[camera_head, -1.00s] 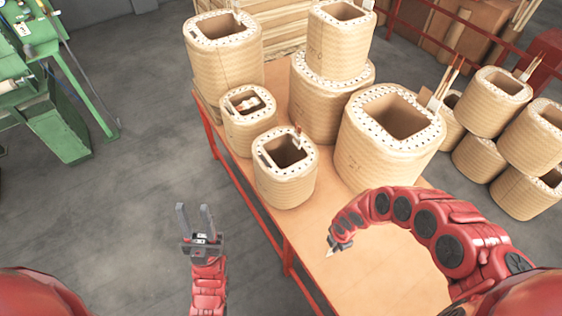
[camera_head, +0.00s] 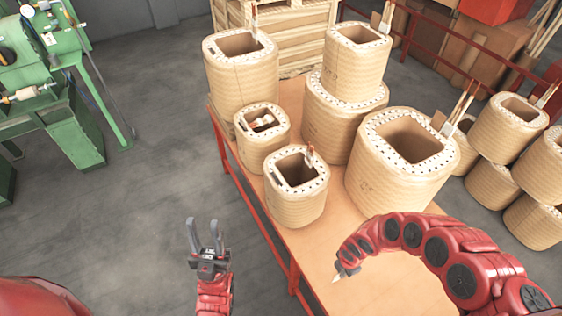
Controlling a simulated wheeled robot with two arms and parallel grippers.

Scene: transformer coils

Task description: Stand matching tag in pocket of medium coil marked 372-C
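Several tan coils with dotted rims stand on the table (camera_head: 375,292). Two smaller ones stand at the near left: one coil (camera_head: 290,205) has an upright tag (camera_head: 310,155) at its rim, the other coil (camera_head: 259,147) has small items inside its opening. A wide coil (camera_head: 385,195) stands to the right. The marking 372-C is not readable on any coil. My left gripper (camera_head: 203,224) is open and empty over the floor, left of the table. My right gripper (camera_head: 337,277) is low over the table front, with a small pale tip showing; whether it holds a tag is unclear.
Behind stand a large coil (camera_head: 240,80) and a stacked pair, the upper coil (camera_head: 355,70) on a lower coil (camera_head: 340,125). More coils (camera_head: 505,130) stand at the right beyond the table. A green machine (camera_head: 65,125) is at the left. The table front is clear.

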